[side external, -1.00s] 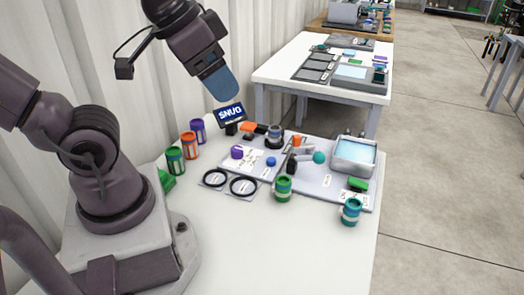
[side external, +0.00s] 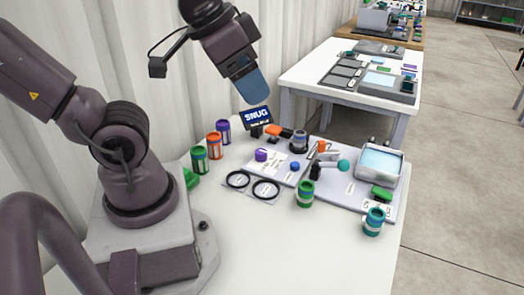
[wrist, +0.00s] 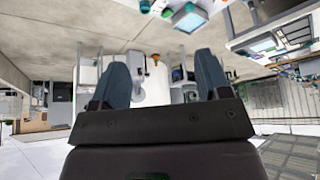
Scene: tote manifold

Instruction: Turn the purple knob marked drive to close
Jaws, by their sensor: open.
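The purple knob (side external: 261,155) stands on a white labelled plate at the left of the grey board (side external: 336,188) in the side external view. Its marking is too small to read. My gripper (side external: 254,90) is raised above and behind the knob, near the wall, clear of the table and touching nothing. In the wrist view its two fingers (wrist: 162,80) are spread apart with nothing between them. That view looks out across the room, and I cannot make out the purple knob in it.
A blue knob (side external: 295,166), a lever with a teal ball (side external: 343,165) and a clear-topped box (side external: 381,165) share the board. A SNUG sign (side external: 257,117) stands behind. Several jars, including a purple one (side external: 223,132), stand around. The table's front is bare.

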